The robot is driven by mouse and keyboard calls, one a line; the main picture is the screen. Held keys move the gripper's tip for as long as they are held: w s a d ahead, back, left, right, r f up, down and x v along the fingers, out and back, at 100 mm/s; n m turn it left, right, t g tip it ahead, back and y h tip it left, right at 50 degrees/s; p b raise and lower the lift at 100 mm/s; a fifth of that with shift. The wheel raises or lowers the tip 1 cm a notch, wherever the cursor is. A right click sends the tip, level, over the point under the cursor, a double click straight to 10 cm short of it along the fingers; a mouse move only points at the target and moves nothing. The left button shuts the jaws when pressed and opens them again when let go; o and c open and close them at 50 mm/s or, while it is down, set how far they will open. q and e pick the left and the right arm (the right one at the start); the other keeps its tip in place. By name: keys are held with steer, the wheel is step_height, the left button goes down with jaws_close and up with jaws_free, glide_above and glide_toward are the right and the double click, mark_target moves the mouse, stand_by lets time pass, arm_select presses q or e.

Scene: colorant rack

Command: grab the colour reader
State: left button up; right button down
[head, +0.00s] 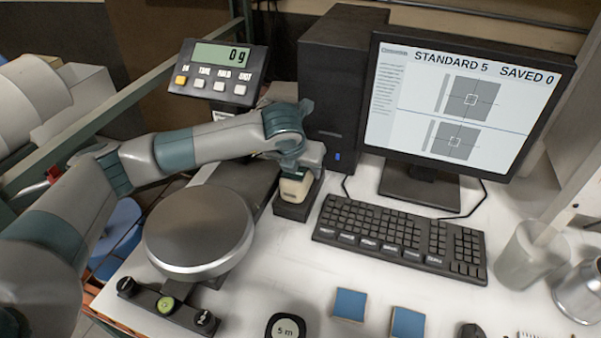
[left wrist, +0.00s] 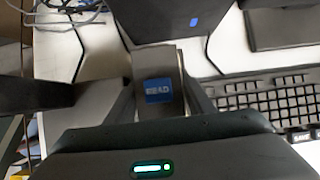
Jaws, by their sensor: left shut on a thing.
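The colour reader (head: 295,189) is a small beige-and-grey device, upright at a dark block-like base (head: 291,211) between the scale and the keyboard. In the left wrist view it shows as a grey body with a blue label (left wrist: 158,90). My left gripper (head: 303,174) reaches down over it from above, and its fingers (left wrist: 160,104) are shut on the reader's two sides. The gripper hides the reader's upper part in the head view. I cannot tell whether the reader still touches the base. My right gripper is not in view.
A black computer tower (head: 335,70) stands close behind, with a monitor (head: 460,110) and keyboard (head: 400,238) to the right. A scale with a round metal pan (head: 198,228) is at left, its display (head: 219,72) behind my arm. Blue squares (head: 350,304) and a tape measure (head: 286,327) lie in front.

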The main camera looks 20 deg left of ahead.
arm_select(q)
steer(key=shift+r, duration=0.15)
